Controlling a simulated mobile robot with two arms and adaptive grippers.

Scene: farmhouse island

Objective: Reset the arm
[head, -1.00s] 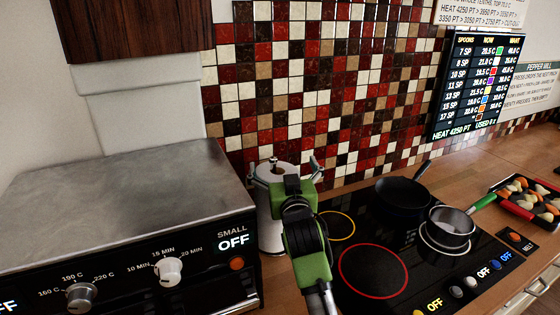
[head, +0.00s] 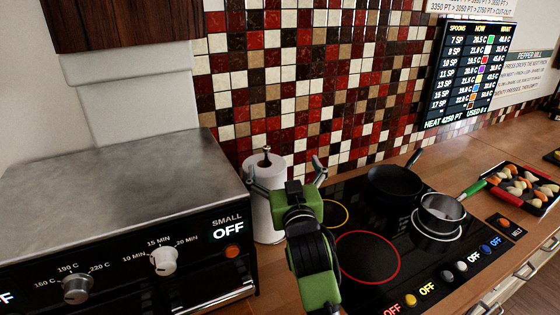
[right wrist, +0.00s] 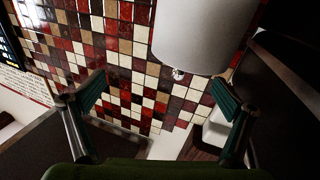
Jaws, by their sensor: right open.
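My right gripper (head: 285,170) is the green one in the head view, in front of a white paper roll on a holder (head: 262,218). Its fingers are spread apart and nothing is held between them. In the right wrist view the open fingers (right wrist: 160,80) show at left and right, with the white roll (right wrist: 200,35) beyond them near the top. The gripper covers part of the roll's right side. My left gripper is not in view.
A metal-topped oven (head: 110,185) stands at left. A black hob (head: 375,225) at right bears a black pan (head: 395,187) and a saucepan (head: 441,208). The tiled wall (head: 300,100) rises behind.

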